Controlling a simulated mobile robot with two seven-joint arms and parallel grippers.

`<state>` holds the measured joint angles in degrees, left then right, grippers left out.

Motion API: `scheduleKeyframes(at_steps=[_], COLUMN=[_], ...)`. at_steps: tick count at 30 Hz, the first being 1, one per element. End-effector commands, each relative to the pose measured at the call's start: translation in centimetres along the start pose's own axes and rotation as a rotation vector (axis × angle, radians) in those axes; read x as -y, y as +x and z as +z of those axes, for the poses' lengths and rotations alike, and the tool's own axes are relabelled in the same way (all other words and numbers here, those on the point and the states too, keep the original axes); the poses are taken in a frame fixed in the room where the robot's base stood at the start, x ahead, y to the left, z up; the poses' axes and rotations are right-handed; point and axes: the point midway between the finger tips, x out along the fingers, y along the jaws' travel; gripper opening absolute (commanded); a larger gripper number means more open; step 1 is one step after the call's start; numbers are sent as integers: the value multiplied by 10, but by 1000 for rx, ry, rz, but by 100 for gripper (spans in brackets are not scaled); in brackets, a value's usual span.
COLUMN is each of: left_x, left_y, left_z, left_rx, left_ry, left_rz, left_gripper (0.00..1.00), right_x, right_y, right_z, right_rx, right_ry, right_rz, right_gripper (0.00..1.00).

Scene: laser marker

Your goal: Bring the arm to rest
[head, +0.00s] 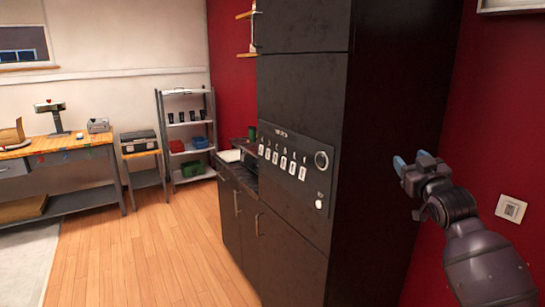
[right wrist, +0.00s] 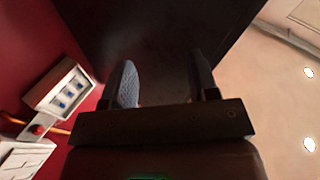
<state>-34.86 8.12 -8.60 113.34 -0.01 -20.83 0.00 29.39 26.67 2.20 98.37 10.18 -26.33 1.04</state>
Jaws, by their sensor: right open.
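My right gripper (head: 412,162) is raised at the right of the head view, beside the dark side of a tall black cabinet (head: 303,100). Its blue-tipped fingers point up and to the left. In the right wrist view the two fingers of the right gripper (right wrist: 162,85) stand apart with nothing between them, and the gripper is open and empty. The dark cabinet side (right wrist: 150,30) fills the space beyond the fingers. My left gripper is in neither view.
The cabinet carries a control panel (head: 297,165) with a round knob. A wall switch (head: 510,208) is on the red wall close to my right arm. A workbench (head: 60,150) and a metal shelf (head: 187,118) stand at the back left. The wooden floor (head: 150,250) is clear.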

Motion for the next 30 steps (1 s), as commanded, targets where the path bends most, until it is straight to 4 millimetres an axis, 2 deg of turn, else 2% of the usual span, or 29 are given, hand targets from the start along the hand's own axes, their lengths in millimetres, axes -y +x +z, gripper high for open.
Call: scheduleKeyframes(at_steps=[1,3,8,12,17,21,30], left_x=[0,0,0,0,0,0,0], left_y=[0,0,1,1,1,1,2], left_z=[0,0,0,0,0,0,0], left_rx=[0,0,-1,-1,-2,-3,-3], left_ry=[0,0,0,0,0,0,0], left_rz=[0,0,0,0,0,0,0], left_gripper=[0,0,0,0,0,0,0], right_x=[14,32,68,96,124,146,177], right_y=[-16,-38,-92,-144,-208,-268,-403], right_z=[24,50,107,151,197,234,303], right_rx=[19,39,97,163,266,370,624], right_ry=[-8,-21,-30,-15,17,60,158], right_rz=[-12,-27,-57,-78,-95,-103,-89], right_gripper=[54,54,54,54,54,54,54])
